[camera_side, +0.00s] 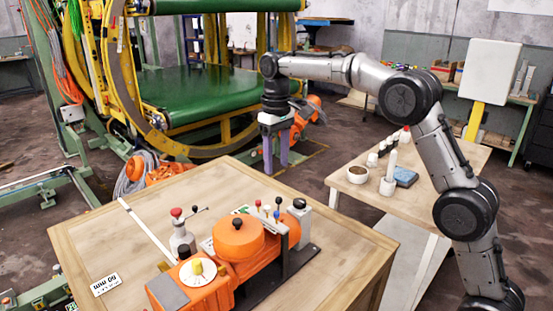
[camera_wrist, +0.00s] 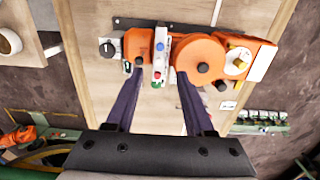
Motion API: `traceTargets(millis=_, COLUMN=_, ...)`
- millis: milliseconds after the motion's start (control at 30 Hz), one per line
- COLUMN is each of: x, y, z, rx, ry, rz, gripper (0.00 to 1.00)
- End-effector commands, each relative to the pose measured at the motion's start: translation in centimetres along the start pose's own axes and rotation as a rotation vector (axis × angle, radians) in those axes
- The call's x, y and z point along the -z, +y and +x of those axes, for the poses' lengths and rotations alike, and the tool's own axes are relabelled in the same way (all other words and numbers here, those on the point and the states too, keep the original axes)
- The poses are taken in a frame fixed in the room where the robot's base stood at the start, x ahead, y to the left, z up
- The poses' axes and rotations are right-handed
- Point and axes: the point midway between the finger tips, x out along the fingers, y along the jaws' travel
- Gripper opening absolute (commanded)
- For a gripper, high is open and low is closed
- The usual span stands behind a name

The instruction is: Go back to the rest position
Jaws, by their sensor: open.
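My gripper (camera_side: 276,158) hangs pointing down above the far right edge of the wooden work table (camera_side: 95,240). Its two dark purple fingers are apart, with nothing between them in the side view. In the wrist view my gripper (camera_wrist: 157,80) is open, and its fingers point toward the orange ring inverter (camera_wrist: 200,62) on the table below. The orange machine also shows in the side view (camera_side: 237,240), with a round orange drum, a white dial with a yellow knob, and several small coloured knobs. The fingers appear apart from the machine.
A second wooden table (camera_side: 440,180) at the right holds a bowl (camera_side: 357,174), a white cup (camera_side: 387,187) and a blue block (camera_side: 405,177). A large yellow ring frame with green belts (camera_side: 205,95) stands behind. A white card (camera_side: 105,284) lies on the near table.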

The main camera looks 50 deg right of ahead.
Motion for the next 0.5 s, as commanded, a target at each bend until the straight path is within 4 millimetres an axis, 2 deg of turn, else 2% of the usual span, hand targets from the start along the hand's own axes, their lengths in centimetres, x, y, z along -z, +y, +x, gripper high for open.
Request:
traceTargets(millis=167, x=0.0, y=0.0, z=-0.1, rx=0.0, ry=0.002, rz=-0.001, gripper=0.54)
traceTargets(millis=233, x=-0.1, y=-0.1, z=-0.9, rx=-0.001, ry=0.019, rz=-0.002, gripper=0.54)
traceTargets(millis=367, x=-1.6, y=-0.3, z=-4.8, rx=-0.003, ry=0.089, rz=-0.005, gripper=0.54)
traceTargets(millis=500, x=-6.1, y=-0.8, z=-8.9, rx=-0.005, ry=0.152, rz=-0.011, gripper=0.54)
